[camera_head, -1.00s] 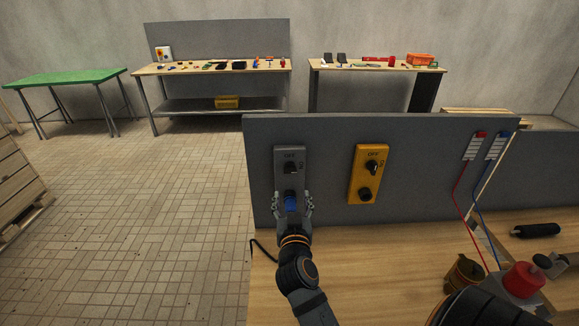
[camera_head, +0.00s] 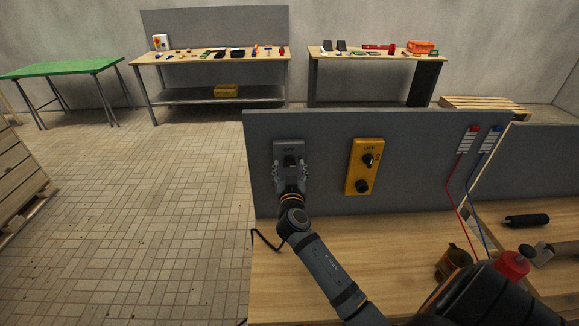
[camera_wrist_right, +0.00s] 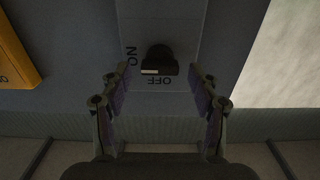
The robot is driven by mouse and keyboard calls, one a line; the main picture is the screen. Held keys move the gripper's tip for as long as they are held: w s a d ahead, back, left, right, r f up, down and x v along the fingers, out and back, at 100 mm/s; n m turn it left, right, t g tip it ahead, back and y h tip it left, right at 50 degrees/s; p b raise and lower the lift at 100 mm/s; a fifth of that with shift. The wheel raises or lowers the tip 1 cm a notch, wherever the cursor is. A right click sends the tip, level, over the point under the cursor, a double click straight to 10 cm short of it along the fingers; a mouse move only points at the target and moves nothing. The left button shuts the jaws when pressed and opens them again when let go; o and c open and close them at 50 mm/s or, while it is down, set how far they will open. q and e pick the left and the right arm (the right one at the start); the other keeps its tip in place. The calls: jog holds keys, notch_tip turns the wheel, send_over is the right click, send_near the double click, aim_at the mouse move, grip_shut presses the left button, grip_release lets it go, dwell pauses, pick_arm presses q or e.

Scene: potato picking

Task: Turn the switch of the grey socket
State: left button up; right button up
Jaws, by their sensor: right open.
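The grey socket (camera_head: 288,146) is mounted on the grey upright panel, left of the yellow socket. Its black switch knob (camera_wrist_right: 158,58) shows in the right wrist view. My right gripper (camera_head: 290,171) is in front of the grey socket. In the right wrist view its open fingers (camera_wrist_right: 160,80) stand either side of the knob with gaps, not closed on it. The socket's lower part is hidden by the gripper in the head view. My left gripper is not in view.
The yellow socket (camera_head: 361,167) with black knobs is on the panel (camera_head: 420,150) to the right. Red and blue wires hang farther right. A red-topped object (camera_head: 513,264) and a brass-coloured cup (camera_head: 453,262) stand on the wooden bench (camera_head: 275,290). The bench's left side is mostly clear.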

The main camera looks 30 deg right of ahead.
jog(key=shift+c, duration=0.8)
jog(key=c, duration=1)
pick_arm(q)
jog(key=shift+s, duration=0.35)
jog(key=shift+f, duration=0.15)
pick_arm(e)
jog(key=shift+n, duration=0.3)
jog(key=n, duration=0.2)
jog(key=shift+a+f+n+b, duration=0.1)
jog(key=shift+n+b, duration=0.2)
jog(key=shift+b, duration=0.05)
jog(key=n, duration=0.4)
jog(key=shift+n, duration=0.3)
jog(key=n+p, duration=0.1)
jog(key=n, duration=0.3)
jog(key=shift+a+n, duration=0.1)
jog(key=shift+n, duration=0.2)
pick_arm(q)
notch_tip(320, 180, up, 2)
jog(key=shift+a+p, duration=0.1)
jog(key=shift+p, duration=0.65)
pick_arm(e)
jog(key=n, duration=0.5)
jog(key=shift+w+f+n, duration=0.1)
jog(key=shift+f+n, duration=0.05)
jog(key=shift+n, duration=0.15)
